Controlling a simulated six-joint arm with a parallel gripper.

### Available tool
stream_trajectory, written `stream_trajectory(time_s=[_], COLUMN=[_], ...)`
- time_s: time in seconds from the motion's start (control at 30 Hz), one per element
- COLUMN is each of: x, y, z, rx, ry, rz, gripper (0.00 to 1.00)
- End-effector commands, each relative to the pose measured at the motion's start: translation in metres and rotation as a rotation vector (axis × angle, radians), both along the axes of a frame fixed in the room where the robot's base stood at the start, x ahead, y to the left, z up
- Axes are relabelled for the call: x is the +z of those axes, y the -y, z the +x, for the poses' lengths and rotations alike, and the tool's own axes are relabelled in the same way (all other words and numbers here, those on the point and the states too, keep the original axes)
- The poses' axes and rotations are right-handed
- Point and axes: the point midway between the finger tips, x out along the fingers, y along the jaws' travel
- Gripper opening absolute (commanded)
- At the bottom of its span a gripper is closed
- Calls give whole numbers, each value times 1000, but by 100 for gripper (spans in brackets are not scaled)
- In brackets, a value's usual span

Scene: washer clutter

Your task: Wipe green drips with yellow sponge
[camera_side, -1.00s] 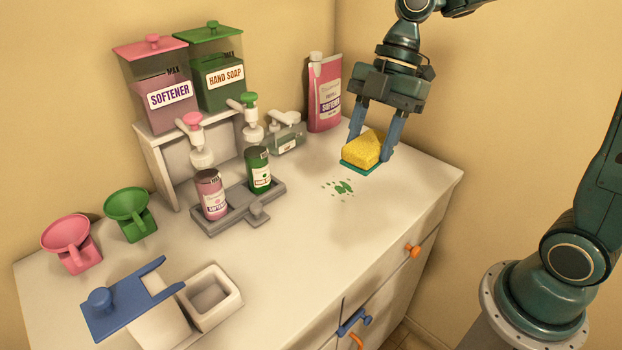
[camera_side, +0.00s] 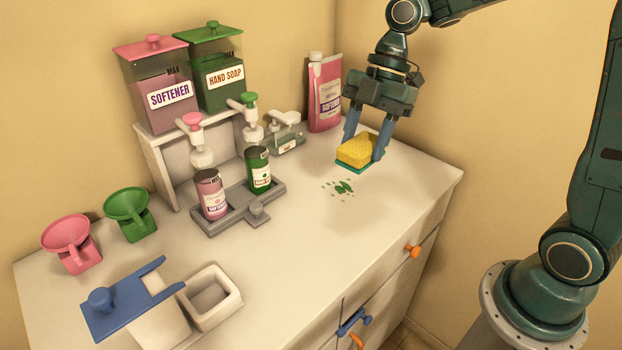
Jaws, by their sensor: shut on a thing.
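The yellow sponge (camera_side: 357,150) has a green underside and is held between the two blue-grey fingers of my gripper (camera_side: 364,147). My gripper points down and is shut on the sponge. The sponge appears to be a little above the white counter; a soft shadow lies below it. The green drips (camera_side: 343,187) are a small cluster of splashes on the counter, just below and left of the sponge in the picture. The drips are fully visible and the sponge is apart from them.
A pink softener bottle (camera_side: 325,95) stands behind my gripper by the wall. A small clear pump bottle (camera_side: 285,135) and a grey tray (camera_side: 270,193) with two small bottles lie left of the drips. The counter (camera_side: 310,255) in front of the drips is clear.

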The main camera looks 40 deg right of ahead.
Motion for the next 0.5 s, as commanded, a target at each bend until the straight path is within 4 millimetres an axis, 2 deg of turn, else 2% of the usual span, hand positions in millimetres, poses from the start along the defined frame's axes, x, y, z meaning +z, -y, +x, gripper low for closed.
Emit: stream_trajectory(time_s=[0.2,0.5], x=[-35,-81], y=[30,70], z=[30,57], rx=[-5,-2], ry=[-3,-2], rz=[3,-1], gripper=[28,28])
